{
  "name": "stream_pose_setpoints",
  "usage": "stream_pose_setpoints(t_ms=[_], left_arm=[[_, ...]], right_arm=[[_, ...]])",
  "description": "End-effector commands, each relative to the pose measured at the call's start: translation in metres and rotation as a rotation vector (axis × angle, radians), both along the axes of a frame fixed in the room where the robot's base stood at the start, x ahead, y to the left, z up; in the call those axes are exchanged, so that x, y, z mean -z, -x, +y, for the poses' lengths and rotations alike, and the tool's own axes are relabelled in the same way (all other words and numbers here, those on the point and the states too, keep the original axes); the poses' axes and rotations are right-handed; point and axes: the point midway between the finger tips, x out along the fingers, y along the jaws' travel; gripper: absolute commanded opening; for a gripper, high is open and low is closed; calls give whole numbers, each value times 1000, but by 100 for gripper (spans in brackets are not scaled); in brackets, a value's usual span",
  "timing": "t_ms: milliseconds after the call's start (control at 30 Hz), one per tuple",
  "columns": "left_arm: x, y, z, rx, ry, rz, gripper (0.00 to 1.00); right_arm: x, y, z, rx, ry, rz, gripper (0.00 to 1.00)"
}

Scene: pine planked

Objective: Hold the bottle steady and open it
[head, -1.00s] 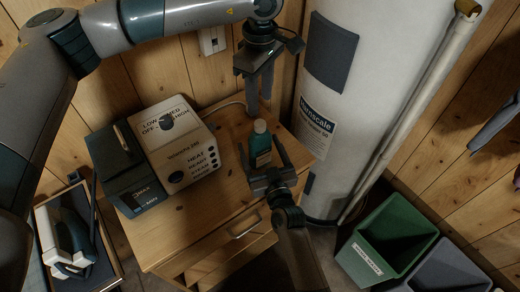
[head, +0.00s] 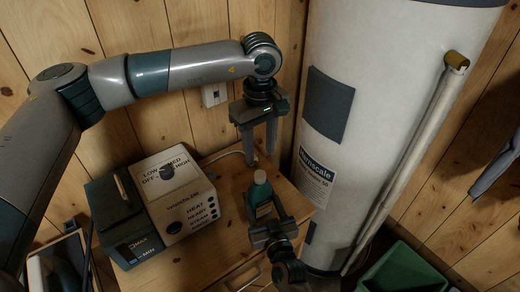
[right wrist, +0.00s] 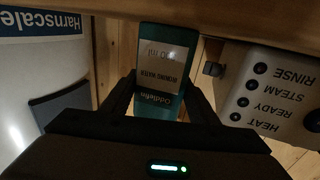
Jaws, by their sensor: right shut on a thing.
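My right gripper (head: 264,212) is shut on the bottle's body from the front. My left gripper (head: 260,156) points down just above the cap, its two fingers apart with nothing between them. Whether its fingertips touch the cap cannot be told.
A white and dark steam box (head: 178,192) stands left of the bottle on the wooden cabinet (head: 222,262). A tall white tank (head: 385,110) rises close on the right, with a pipe (head: 410,150) beside it. A green bin (head: 405,272) is at lower right.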

Motion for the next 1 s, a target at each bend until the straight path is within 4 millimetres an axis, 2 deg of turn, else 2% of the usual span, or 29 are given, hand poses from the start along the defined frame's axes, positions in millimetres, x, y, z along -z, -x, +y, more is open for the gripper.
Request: stream_pose_setpoints(t_ms=[600, 800, 1000], left_arm=[[0, 0, 0, 916, 0, -1, 40], [0, 0, 0, 1102, 0, 0, 40], [0, 0, 0, 1168, 0, 0, 40]], right_arm=[[1, 0, 0, 0, 1, 1, 0], [1, 0, 0, 0, 1, 1, 0], [1, 0, 0, 0, 1, 1, 0]])
